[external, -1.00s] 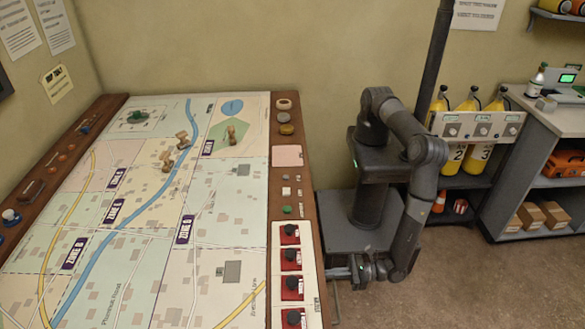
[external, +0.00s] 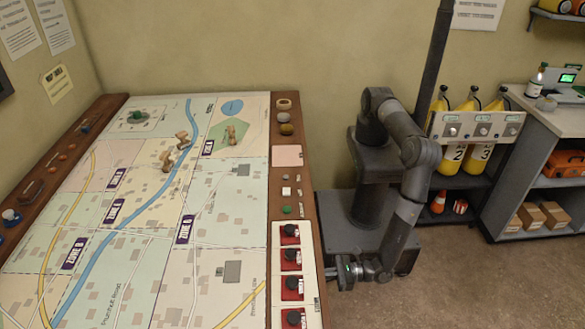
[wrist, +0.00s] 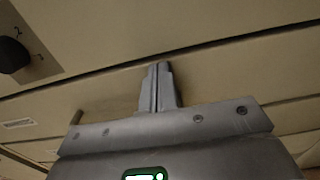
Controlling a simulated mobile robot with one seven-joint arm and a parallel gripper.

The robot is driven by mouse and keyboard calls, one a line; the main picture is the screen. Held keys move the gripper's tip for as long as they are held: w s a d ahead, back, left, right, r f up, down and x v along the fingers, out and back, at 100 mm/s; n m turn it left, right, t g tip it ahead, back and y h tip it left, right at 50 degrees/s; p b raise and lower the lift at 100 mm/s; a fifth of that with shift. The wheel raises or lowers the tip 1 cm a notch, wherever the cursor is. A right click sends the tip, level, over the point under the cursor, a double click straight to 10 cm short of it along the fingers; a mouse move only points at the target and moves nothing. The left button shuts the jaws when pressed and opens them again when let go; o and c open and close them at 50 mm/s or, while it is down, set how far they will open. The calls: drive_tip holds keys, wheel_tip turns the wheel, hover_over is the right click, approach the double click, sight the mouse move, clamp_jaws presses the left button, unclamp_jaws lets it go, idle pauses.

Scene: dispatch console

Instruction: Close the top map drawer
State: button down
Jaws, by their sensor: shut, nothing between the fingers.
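My gripper (external: 329,273) is low beside the right edge of the map table (external: 312,222) in the external view. In the wrist view its two fingers (wrist: 160,70) are pressed together with nothing between them. Their tips point at the beige front of the table, close to a long dark seam, and appear to be at or very near it. A beige drawer front (wrist: 225,73) lies below this seam. The wrist view does not settle how far this drawer stands out. The drawer fronts are hidden in the external view.
A dark knob (wrist: 14,55) marked with numbers sits on the panel at the upper left of the wrist view. Red switch units (external: 291,260) line the table's right edge. A counter with shelves (external: 545,130) stands at the right. Floor is clear in front of it.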

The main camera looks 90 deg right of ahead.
drive_tip(key=s, duration=1.4)
